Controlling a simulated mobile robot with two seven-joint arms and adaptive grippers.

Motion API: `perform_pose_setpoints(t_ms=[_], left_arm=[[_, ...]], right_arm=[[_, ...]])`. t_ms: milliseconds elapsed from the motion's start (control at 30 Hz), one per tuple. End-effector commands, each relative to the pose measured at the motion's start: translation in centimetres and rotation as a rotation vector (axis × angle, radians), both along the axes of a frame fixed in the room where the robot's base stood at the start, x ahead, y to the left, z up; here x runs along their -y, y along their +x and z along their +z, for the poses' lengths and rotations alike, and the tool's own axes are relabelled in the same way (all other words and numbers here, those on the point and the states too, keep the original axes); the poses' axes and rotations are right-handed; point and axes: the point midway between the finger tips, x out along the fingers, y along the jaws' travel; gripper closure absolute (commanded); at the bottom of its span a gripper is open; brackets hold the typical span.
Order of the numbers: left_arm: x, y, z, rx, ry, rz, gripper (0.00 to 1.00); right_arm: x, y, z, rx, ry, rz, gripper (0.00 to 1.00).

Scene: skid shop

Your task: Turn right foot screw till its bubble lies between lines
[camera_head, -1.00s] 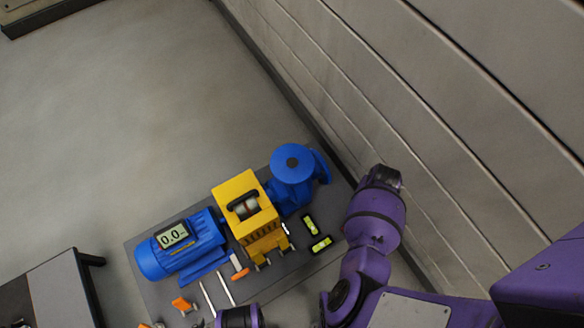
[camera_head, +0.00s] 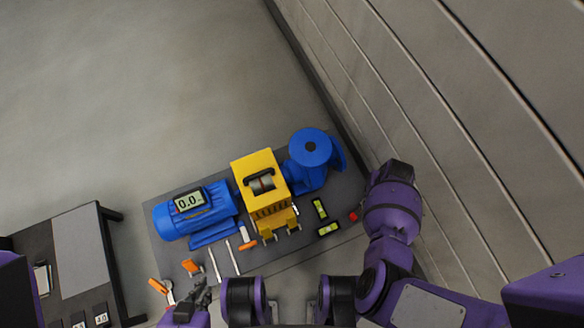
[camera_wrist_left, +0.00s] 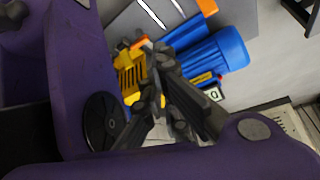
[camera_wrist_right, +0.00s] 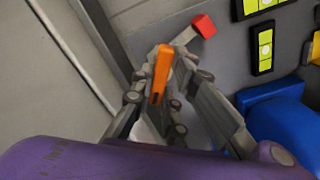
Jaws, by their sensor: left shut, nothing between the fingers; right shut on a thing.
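My right gripper (camera_wrist_right: 168,72) is shut on an orange handle (camera_wrist_right: 160,75) in the right wrist view. A grey bar beyond it runs toward a red block (camera_wrist_right: 203,26), which also shows beside my right arm in the head view (camera_head: 353,216). I cannot tell whether the red block is the foot screw's head.
The grey skid (camera_head: 160,238) carries a blue motor (camera_head: 205,220) with a display, a yellow housing (camera_head: 255,172) and a blue pump (camera_head: 311,147). Orange-handled tools (camera_head: 192,266) lie along its front. A table (camera_head: 75,250) stands at left; a wall is close on the right.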

Motion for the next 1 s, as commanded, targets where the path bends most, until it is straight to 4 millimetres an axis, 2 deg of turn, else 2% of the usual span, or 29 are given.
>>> perform_pose_setpoints(t_ms=[33, 200, 567, 733, 1000], left_arm=[[0.0, 0.0, 0.0, 0.000, 0.000, 0.000, 1.00], [0.0, 0.0, 0.0, 0.001, 0.000, 0.000, 1.00], [0.2, 0.8, 0.0, 0.014, -0.003, -0.002, 1.00], [0.2, 0.8, 1.5, 0.020, -0.005, 0.006, 1.00], [0.1, -0.8, 4.2, 0.006, -0.005, 0.030, 1.00]], right_arm=[[0.3, 0.9, 0.4, 0.019, -0.008, -0.001, 0.84], [0.2, 0.6, 0.3, 0.012, -0.005, -0.002, 0.62], [0.1, 0.2, 0.1, 0.006, -0.002, -0.003, 0.62], [0.1, 0.3, 1.7, 0.007, -0.001, -0.003, 0.62], [0.1, 0.2, 4.5, 0.006, -0.001, -0.003, 0.62]])
